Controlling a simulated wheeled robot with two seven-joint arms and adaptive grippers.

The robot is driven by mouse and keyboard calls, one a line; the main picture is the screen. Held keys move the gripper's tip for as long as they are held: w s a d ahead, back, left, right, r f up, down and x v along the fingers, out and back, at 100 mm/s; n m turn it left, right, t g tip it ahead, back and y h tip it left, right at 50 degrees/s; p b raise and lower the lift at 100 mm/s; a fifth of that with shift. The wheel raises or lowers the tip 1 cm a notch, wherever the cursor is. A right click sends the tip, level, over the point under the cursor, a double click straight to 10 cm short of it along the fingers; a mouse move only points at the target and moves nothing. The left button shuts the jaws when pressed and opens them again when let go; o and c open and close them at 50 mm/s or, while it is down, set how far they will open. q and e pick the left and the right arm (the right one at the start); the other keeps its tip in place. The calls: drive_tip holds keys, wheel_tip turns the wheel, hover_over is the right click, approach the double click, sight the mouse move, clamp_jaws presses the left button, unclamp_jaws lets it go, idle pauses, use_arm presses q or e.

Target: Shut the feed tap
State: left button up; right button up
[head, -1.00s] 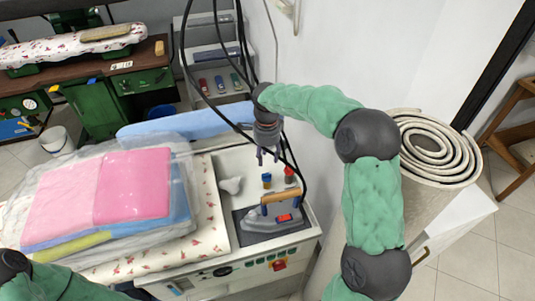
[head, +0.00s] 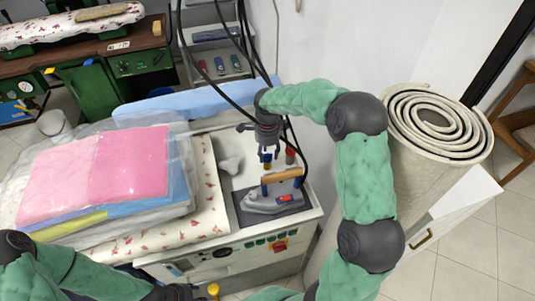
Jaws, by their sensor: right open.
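Two small taps or fittings stand on the ironing unit's top behind the iron. One is blue over brass (head: 266,158), the other has a red top (head: 290,155). Which is the feed tap, I cannot tell. My right gripper (head: 262,147) is open and empty, pointing down just above the blue one and partly covering it. Whether it touches is not clear. A yellow knob (head: 213,289) shows at the bottom edge. The dark wrist end of my left arm (head: 178,292) is close to it, with the fingers not clearly visible.
The iron (head: 272,198) rests on a dark plate in front of the fittings. Black hoses (head: 222,105) hang close to my right gripper. Bagged folded laundry (head: 100,175) lies on the left. A rolled carpet (head: 437,125) stands at the right.

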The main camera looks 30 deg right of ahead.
drive_tip(key=shift+f, duration=0.1)
clamp_jaws()
drive_tip(key=shift+n, duration=0.3)
drive_tip(key=n+p, duration=0.1)
drive_tip(key=n, duration=0.1)
drive_tip(key=shift+n+p, duration=0.4)
drive_tip(key=n+p, duration=0.2)
drive_tip(key=n, duration=0.3)
drive_tip(key=shift+d, duration=0.15)
drive_tip(key=n+p, duration=0.2)
drive_tip(key=n, duration=0.2)
drive_tip(key=shift+d+n, duration=0.1)
drive_tip(key=shift+n, duration=0.3)
drive_tip(key=n+p, duration=0.1)
drive_tip(key=n, duration=0.3)
drive_tip(key=shift+w+n, duration=0.15)
drive_tip(key=shift+n, duration=0.25)
